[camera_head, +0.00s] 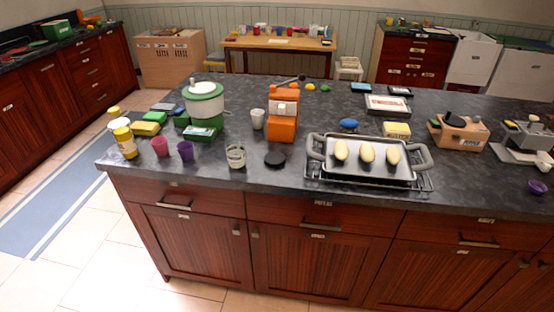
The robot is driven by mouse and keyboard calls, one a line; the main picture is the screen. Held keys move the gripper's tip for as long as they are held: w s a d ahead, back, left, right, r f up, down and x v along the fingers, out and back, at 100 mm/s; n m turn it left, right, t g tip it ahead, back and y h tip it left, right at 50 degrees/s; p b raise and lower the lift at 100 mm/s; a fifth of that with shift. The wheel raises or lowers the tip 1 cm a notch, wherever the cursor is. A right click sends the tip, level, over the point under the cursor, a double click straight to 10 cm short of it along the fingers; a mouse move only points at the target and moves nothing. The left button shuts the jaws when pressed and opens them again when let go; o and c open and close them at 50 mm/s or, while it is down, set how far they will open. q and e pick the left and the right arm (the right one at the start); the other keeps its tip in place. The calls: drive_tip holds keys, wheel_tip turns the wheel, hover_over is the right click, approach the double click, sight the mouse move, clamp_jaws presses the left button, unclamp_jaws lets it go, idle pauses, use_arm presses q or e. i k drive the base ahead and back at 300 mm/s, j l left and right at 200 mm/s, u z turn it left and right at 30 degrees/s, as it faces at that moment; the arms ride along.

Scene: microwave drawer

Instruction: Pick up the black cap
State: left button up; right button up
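The black cap is most likely the round, flat black disc (275,159) lying on the dark grey island countertop (290,185) near its front edge. It lies between a clear glass jar (236,156) on its left and a metal tray (373,170) on its right. An orange appliance (283,114) stands just behind it. Nothing covers the disc. Neither of my grippers shows in this view.
A white and green pot (204,103), a white cup (258,119), a purple cup (186,151) and a pink cup (160,147) stand to the left. The tray holds three pale oval items. Bare counter lies in front of the disc.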

sight(274, 159)
drive_tip(key=i+l, duration=0.25)
drive_tip(key=l, duration=0.25)
drive_tip(key=i+l+u, duration=0.15)
drive_tip(key=l+u, duration=0.15)
drive_tip(key=i+l+u, duration=0.15)
drive_tip(key=l+u, duration=0.15)
drive_tip(key=l, duration=0.15)
drive_tip(key=i+l+u, duration=0.1)
drive_tip(key=l+u, duration=0.3)
drive_tip(key=u, duration=0.4)
